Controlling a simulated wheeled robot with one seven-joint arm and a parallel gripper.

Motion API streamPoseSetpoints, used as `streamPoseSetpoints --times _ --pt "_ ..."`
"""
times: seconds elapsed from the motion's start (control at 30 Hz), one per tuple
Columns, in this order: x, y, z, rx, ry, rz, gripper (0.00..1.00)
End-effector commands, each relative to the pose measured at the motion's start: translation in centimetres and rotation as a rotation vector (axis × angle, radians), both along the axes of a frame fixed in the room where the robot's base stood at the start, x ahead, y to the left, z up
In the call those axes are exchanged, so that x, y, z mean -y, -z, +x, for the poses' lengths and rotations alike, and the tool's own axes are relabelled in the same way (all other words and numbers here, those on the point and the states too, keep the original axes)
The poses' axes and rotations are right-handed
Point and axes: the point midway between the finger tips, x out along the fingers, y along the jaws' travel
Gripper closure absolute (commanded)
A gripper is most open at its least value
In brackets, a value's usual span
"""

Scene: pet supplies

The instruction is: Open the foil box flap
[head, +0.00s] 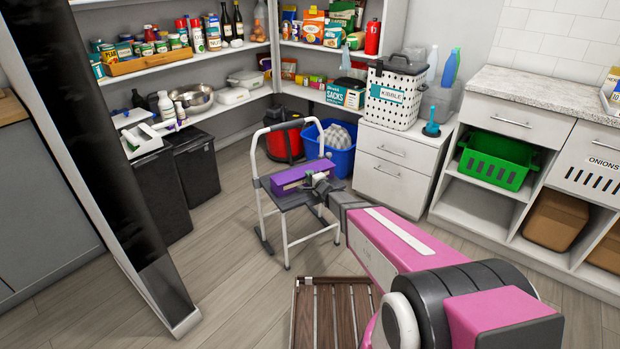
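A long purple box (290,179), the only thing here that looks like the foil box, lies on the top step of a grey and white step stool (286,202). Its flap is too small to make out. My pink arm reaches in from the lower right. My gripper (319,181) is at the right end of the box, close to or touching it. The gripper is small in the view and partly merges with the box, so I cannot tell whether its fingers are open or shut.
A blue bin (340,160) and a red canister (285,140) stand behind the stool. White drawers (391,178) with a kibble container (397,97) stand to the right. A slatted wooden piece (333,318) is in front. Floor (225,240) left of the stool is clear.

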Motion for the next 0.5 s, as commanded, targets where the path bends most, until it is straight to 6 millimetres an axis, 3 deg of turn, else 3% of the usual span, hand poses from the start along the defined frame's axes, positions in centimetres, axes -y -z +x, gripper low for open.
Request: streamPoseSetpoints --times 0.03,0.07,0.5 --pt "0.01 0.0 -0.01 0.0 0.0 0.0 0.94" --pt "0.01 0.0 -0.01 0.0 0.0 0.0 1.0" --pt "0.02 -0.25 -0.04 -0.019 0.0 -0.012 1.0"
